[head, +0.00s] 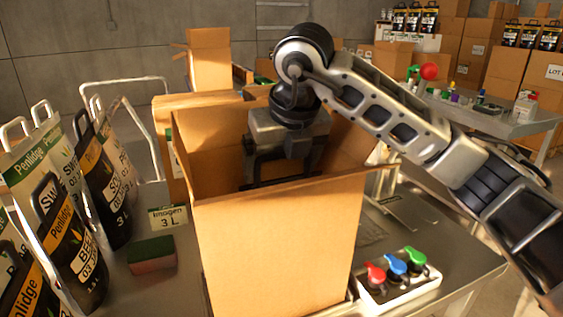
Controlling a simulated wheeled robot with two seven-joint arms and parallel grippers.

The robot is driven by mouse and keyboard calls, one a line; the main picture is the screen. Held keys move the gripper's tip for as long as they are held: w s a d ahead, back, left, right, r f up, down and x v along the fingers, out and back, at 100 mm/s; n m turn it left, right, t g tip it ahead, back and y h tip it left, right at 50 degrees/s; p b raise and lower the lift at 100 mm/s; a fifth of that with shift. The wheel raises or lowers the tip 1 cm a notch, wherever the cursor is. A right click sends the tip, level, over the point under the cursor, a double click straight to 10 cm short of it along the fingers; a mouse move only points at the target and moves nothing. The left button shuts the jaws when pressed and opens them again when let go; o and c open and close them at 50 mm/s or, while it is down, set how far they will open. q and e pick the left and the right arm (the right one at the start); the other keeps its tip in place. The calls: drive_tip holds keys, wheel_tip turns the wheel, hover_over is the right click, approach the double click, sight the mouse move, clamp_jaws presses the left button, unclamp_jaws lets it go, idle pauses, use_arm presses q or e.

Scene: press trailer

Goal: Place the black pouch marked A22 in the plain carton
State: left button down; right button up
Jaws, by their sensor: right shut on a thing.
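The plain carton (275,245) stands open at the top on the table, in the middle of the head view. My right arm reaches over it from the right, and my right gripper (285,160) points down inside its opening. The gripper is shut on a black thing (272,183), probably the black pouch by its handle. Only the top of this thing shows; the carton's front wall hides the rest. No A22 mark can be read, and I cannot tell whether it touches the carton's floor. My left gripper is not in view.
Several white and black Penlidge pouches (70,250) stand at the left.

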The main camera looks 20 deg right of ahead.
drive_tip(key=o, duration=1.8)
drive_tip(key=shift+f, duration=0.2)
drive_tip(key=shift+c, duration=0.2)
drive_tip(key=shift+r+p, duration=0.4)
drive_tip(key=shift+r, duration=0.15)
drive_tip(key=v, duration=1.2)
drive_tip(key=shift+s, duration=0.1)
